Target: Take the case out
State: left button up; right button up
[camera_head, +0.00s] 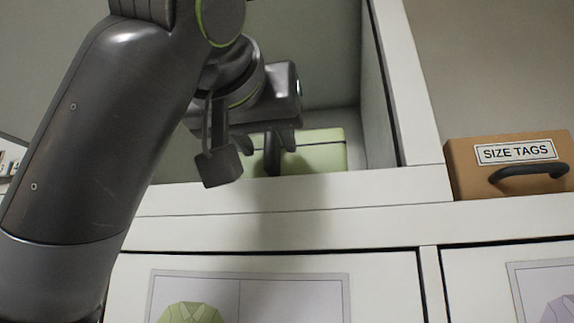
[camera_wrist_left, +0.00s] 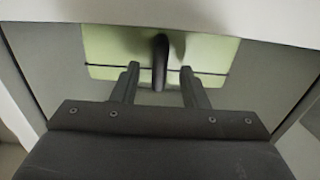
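A pale green case (camera_head: 318,155) lies in an open white compartment, and it also shows in the wrist view (camera_wrist_left: 112,48). A dark line runs across its front. A dark upright handle (camera_wrist_left: 160,62) stands out from the middle of the front. My left gripper (camera_head: 268,146) is in front of the case, open and empty. In the wrist view its two fingers (camera_wrist_left: 159,78) are apart, one on each side of the handle, without visibly touching it. I cannot tell how far the fingertips reach past the handle. My arm hides the case's left part in the head view. My right gripper is not in view.
The compartment's right side wall (camera_head: 410,90) and front ledge (camera_head: 330,190) are close to the case. A brown box labelled SIZE TAGS (camera_head: 468,172) with a dark handle stands to the right. White fronts with garment pictures (camera_head: 290,298) are below.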

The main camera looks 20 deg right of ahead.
pick_arm(q)
jog(key=shift+p+x, duration=0.3)
jog(key=shift+x, duration=0.75)
jog(key=shift+s+a, duration=0.1)
jog(key=shift+s, duration=0.05)
jog(key=shift+c, duration=0.8)
grip_shut()
